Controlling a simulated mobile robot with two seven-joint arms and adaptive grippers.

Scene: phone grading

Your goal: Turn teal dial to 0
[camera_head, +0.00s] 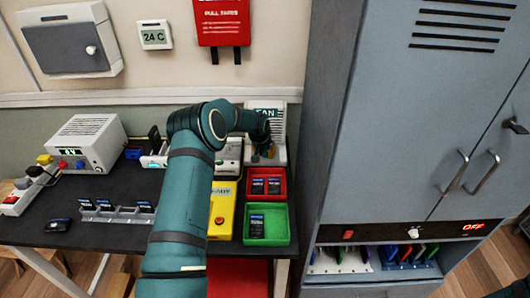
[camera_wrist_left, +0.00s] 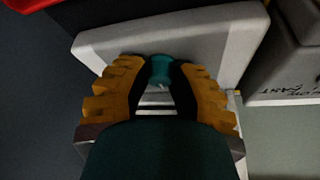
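The white fan unit (camera_head: 280,125), labelled FAN, stands at the back right of the dark table. My left arm reaches over the table to it, and my left gripper (camera_head: 264,152) is at its front. In the left wrist view, the teal dial (camera_wrist_left: 160,70) sits between the dark pads of my yellow-ribbed left gripper (camera_wrist_left: 160,85), on the pale face of the unit (camera_wrist_left: 220,45). The pads look closed against both sides of the dial. Its pointer and scale cannot be read. The dial is hidden behind the gripper in the head view. My right gripper is not in view.
A red tray (camera_head: 283,190) and a green tray (camera_head: 284,232) with phones lie in front of the fan unit. A yellow device (camera_head: 220,222) is beside them. A grey cabinet (camera_head: 390,110) stands close on the right. A power unit (camera_head: 88,138) stands at the left.

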